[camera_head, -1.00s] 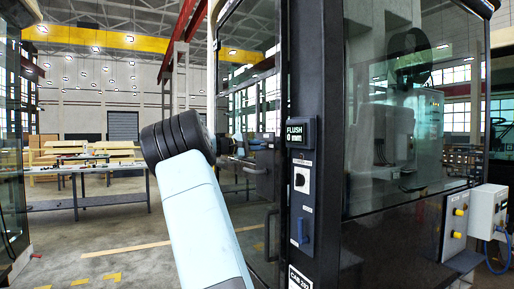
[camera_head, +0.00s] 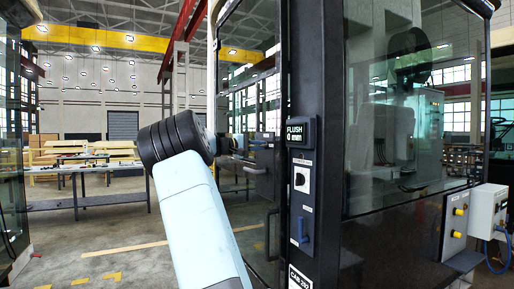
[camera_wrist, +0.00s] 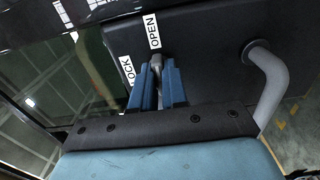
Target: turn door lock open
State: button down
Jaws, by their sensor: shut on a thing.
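In the wrist view, my gripper (camera_wrist: 157,88) is shut on the grey lock lever (camera_wrist: 156,62), with one blue finger on each side. The lever's end lies just below the white OPEN label (camera_wrist: 152,30). The LOCK label (camera_wrist: 127,72) is to its left, partly covered by a finger. The lever's pivot is hidden by the fingers. In the head view, the cab door (camera_head: 254,90) has dark glass, and my arm reaches to a dark lock box (camera_head: 262,170) on it. The lever is too small to make out there.
A grey curved grab handle (camera_wrist: 268,85) is close to the right of my gripper. The door post carries a display (camera_head: 297,132) reading FLUSH 0 mm, a dark knob (camera_head: 300,179) and a blue handle (camera_head: 304,230). A workbench (camera_head: 90,195) stands far behind; the floor between is clear.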

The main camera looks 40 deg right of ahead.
jog(key=shift+f, duration=0.2)
jog(key=c, duration=1.2)
grip_release()
jog(key=shift+r, duration=0.1)
jog(key=shift+o, duration=0.2)
jog(key=v, duration=1.3)
jog(key=shift+w+a, duration=0.15)
jog(key=shift+a, duration=0.25)
